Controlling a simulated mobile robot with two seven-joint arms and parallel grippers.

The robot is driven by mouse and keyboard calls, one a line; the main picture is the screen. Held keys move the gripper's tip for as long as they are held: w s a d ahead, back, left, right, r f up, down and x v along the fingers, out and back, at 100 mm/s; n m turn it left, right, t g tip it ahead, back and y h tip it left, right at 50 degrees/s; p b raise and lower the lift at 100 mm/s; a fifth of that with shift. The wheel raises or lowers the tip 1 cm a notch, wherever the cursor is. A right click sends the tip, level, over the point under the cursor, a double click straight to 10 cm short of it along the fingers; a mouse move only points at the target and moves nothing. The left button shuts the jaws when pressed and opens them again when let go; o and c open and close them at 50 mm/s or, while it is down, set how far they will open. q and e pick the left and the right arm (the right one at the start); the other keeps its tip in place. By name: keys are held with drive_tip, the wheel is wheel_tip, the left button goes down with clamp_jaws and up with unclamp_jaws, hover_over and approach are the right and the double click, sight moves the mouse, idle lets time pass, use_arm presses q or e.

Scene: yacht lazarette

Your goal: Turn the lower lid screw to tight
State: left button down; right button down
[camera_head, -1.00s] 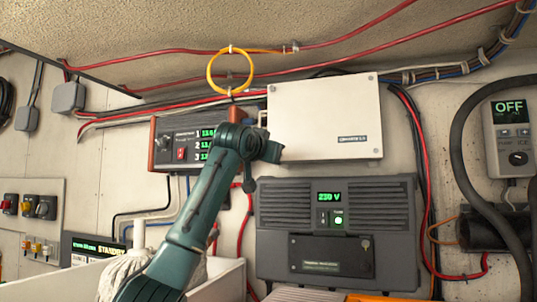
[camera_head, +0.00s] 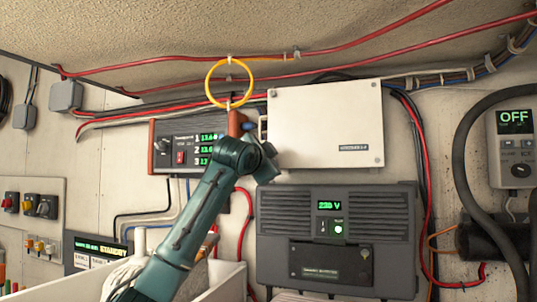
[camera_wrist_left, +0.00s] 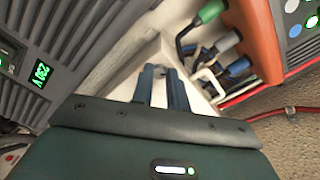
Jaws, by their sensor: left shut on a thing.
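The white box with its flat lid (camera_head: 325,120) is mounted on the wall. Screws show at its upper left, upper right and lower right corners. My left gripper (camera_head: 268,160) is at the lid's lower left corner and hides that corner's screw from the head view. In the left wrist view, the two blue-grey fingers (camera_wrist_left: 165,78) are close together against the white lid (camera_wrist_left: 124,85). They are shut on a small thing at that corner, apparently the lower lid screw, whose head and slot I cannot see. My right gripper is not in view.
A dark unit (camera_head: 400,225) reading 230 V sits just below the lid. A red-sided panel (camera_head: 180,150) and an orange cable loop (camera_head: 230,83) are left of and above my wrist. Coloured connectors (camera_wrist_left: 210,12) stick out beside the box.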

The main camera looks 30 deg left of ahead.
use_arm(q)
drive_tip(key=m, duration=1)
drive_tip(key=shift+r, duration=0.1)
idle(0.4)
drive_tip(key=c, duration=1.4)
unclamp_jaws()
drive_tip(key=shift+o, duration=0.2)
